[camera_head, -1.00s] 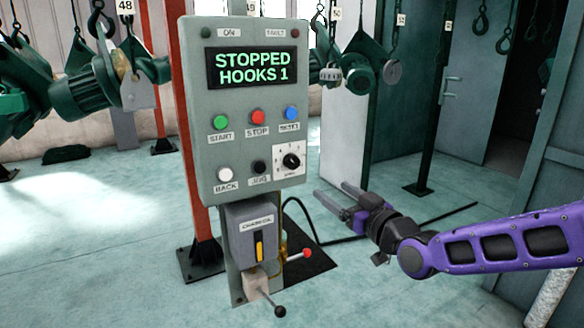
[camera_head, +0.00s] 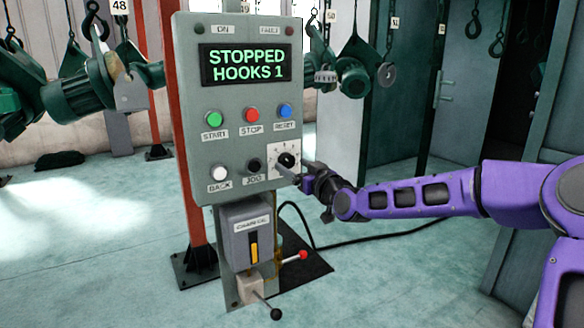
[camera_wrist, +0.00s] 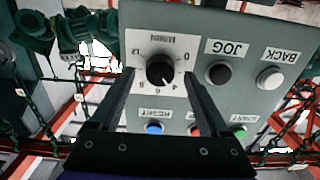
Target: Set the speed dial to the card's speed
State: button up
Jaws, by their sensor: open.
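The speed dial (camera_head: 287,160) is a round black knob on a white scale plate at the panel's lower right. In the wrist view the dial (camera_wrist: 160,70) shows upside down, with numbers around it. Its white mark points to the lower right, near the 4. My gripper (camera_wrist: 159,73) is open, one finger on each side of the dial. I cannot tell whether the fingers touch it. In the head view my gripper (camera_head: 284,170) is at the plate and partly covers it. No card with a speed is recognisable.
The grey control panel (camera_head: 233,140) has a display reading "STOPPED HOOKS 1". The JOG button (camera_wrist: 218,72) and BACK button (camera_wrist: 270,77) sit beside the dial, and the blue RESET button (camera_head: 284,111) above it. A red-tipped lever (camera_head: 301,255) sticks out below.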

jog(key=shift+x, duration=0.75)
grip_shut()
